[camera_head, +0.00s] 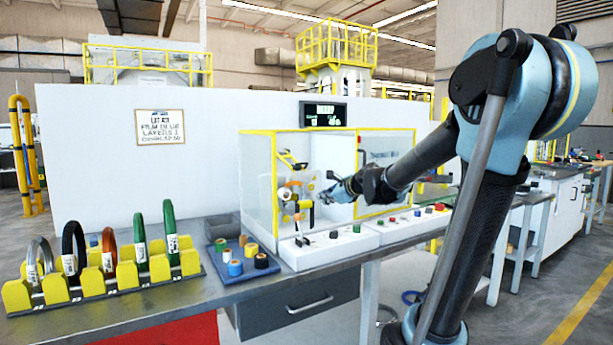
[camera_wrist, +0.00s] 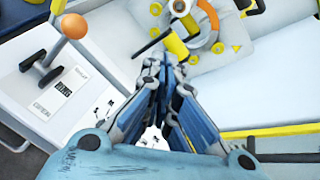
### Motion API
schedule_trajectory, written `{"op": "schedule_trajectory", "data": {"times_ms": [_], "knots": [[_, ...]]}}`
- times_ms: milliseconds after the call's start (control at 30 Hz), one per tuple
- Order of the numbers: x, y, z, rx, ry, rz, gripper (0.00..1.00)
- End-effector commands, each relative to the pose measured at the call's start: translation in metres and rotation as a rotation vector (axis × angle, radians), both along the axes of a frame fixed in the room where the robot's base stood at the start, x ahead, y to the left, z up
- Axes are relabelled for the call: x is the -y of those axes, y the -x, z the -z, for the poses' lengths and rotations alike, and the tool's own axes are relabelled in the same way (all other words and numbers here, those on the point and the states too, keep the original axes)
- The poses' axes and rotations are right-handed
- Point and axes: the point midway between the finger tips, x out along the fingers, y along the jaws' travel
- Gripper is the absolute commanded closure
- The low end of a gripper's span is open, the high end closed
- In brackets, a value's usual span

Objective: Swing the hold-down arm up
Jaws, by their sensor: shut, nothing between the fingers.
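The wrapping machine (camera_head: 297,200) stands inside a yellow-framed clear guard on the bench. I cannot tell for sure that this lever is the hold-down arm. Yellow rollers and an orange-and-grey ring (camera_wrist: 205,28) are at the upper right of the wrist view. My gripper (camera_wrist: 165,60) is shut and empty. Its fingertips are just below the rollers in that view, to the right of the knob and apart from it.
A rack of upright coils (camera_head: 105,280) stands at the bench's left. A blue tray (camera_head: 226,272) with several tape rolls lies before the guard. White panels with coloured buttons (camera_head: 333,245) line the bench front. A yellow guard bar (camera_wrist: 270,131) crosses right of my gripper in the wrist view.

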Motion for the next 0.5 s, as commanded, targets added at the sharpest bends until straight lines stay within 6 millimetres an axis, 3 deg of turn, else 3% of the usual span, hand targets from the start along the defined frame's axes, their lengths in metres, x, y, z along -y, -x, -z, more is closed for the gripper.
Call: {"op": "schedule_trajectory", "data": {"times_ms": [33, 200, 333, 500], "knots": [[-0.007, -0.019, -0.009, -0.026, -0.099, 0.047, 1.00], [-0.021, -0.068, -0.033, -0.120, -0.404, 0.188, 1.00], [-0.027, -0.090, -0.042, -0.170, -0.550, 0.248, 1.00], [-0.030, -0.102, -0.045, -0.196, -0.623, 0.276, 1.00]]}}
